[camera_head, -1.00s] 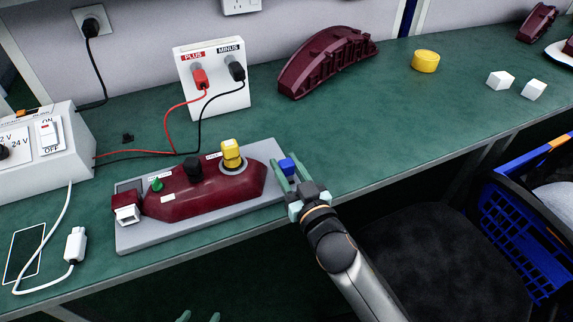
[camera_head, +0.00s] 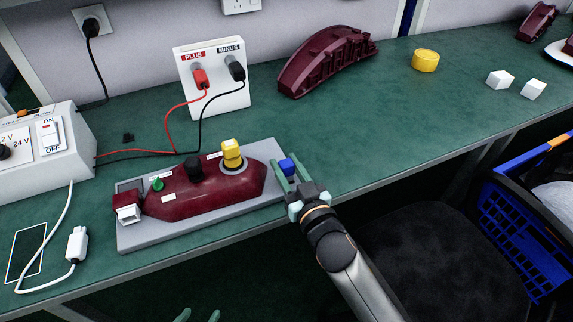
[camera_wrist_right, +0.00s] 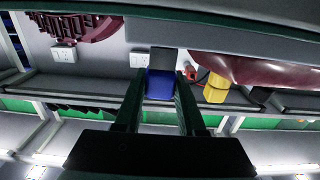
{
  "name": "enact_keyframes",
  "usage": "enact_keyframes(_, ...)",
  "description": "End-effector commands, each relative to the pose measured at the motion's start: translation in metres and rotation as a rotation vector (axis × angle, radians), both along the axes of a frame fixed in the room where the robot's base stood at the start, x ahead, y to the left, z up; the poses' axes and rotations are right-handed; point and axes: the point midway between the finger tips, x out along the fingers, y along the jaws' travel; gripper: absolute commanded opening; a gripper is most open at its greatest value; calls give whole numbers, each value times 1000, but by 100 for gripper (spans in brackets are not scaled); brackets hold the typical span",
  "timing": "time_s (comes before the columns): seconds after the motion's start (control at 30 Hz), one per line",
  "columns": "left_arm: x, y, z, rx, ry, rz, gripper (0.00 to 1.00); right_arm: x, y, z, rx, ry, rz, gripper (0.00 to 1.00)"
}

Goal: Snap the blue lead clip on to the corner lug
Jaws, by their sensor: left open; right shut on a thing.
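The blue lead clip (camera_head: 287,165) is at the tips of my right gripper (camera_head: 285,170), near the right end of the grey base plate (camera_head: 150,236). The right gripper is shut on it. The wrist view shows the blue clip (camera_wrist_right: 160,84) between the two green fingers (camera_wrist_right: 158,95), with a grey piece (camera_wrist_right: 173,61) just beyond it. I cannot tell whether the clip touches that piece. The corner lug is not clearly distinguishable. My left gripper (camera_head: 198,317) shows only as green fingertips at the bottom edge, apart and empty, below the table front.
A dark red lamp housing (camera_head: 190,195) with a yellow part (camera_head: 232,153) and black knob lies on the plate. Behind stands a PLUS/MINUS panel (camera_head: 211,85) with red and black leads. A power supply (camera_head: 45,150) is left.

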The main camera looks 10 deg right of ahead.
Motion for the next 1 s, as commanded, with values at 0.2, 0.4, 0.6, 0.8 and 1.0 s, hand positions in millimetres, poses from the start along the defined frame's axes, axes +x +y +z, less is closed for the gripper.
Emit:
enact_keyframes(0.2,0,0,-1,0,0,0,71,0,0,-4,0,6,-1,0)
enact_keyframes(0.4,0,0,-1,0,0,0,71,0,0,-3,0,5,-1,48)
enact_keyframes(0.6,0,0,-1,0,1,0,71,0,0,-2,0,3,0,70)
enact_keyframes(0.8,0,0,-1,0,1,1,71,0,0,-2,1,2,0,74)
enact_keyframes(1.0,-1,1,0,3,1,1,71,0,0,-2,1,2,0,74)
